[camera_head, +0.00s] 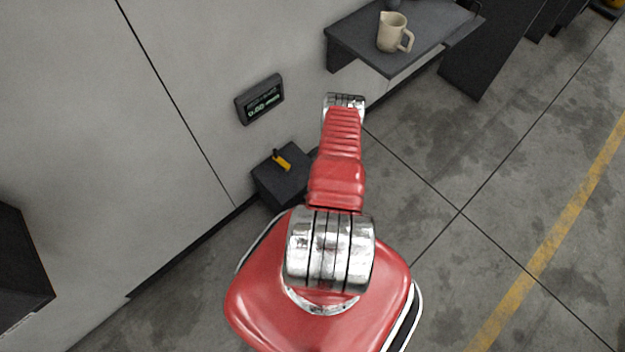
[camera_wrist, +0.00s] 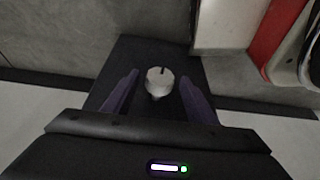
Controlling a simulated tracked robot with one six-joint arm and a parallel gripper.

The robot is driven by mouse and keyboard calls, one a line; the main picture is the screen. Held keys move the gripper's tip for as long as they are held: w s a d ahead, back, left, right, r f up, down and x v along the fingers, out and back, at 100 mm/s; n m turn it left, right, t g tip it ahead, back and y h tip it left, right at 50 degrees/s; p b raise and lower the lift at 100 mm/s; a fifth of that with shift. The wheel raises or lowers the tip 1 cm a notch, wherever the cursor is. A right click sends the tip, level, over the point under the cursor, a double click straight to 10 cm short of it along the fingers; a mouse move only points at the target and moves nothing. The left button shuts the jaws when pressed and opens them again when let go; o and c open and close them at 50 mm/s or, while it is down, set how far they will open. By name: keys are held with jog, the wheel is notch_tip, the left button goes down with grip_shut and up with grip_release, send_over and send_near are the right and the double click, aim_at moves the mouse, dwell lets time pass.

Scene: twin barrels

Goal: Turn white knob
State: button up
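The white knob (camera_wrist: 160,80) shows in the wrist view as a small round cap with a dark mark near its top edge. It sits on a dark panel or box (camera_wrist: 138,50). My gripper (camera_wrist: 160,77) is open, with one purple-grey finger on each side of the knob in the picture. A gap shows between the knob and each finger. I cannot tell whether the fingertips reach down to the knob's level. In the head view the knob and my gripper are not visible; my red arm covers part of the scene.
In the head view, a dark box with a yellow lever (camera_head: 283,160) stands by the wall, left of my arm. A display (camera_head: 260,99) hangs above it. A beige jug (camera_head: 394,33) stands on a dark shelf (camera_head: 350,38).

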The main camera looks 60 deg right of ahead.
jog(key=shift+r, duration=0.1)
jog(key=d+v, duration=0.1)
jog(key=v, duration=1.2)
jog(key=shift+a+r, duration=0.3)
jog(key=shift+a, duration=0.15)
jog(key=shift+s, duration=0.2)
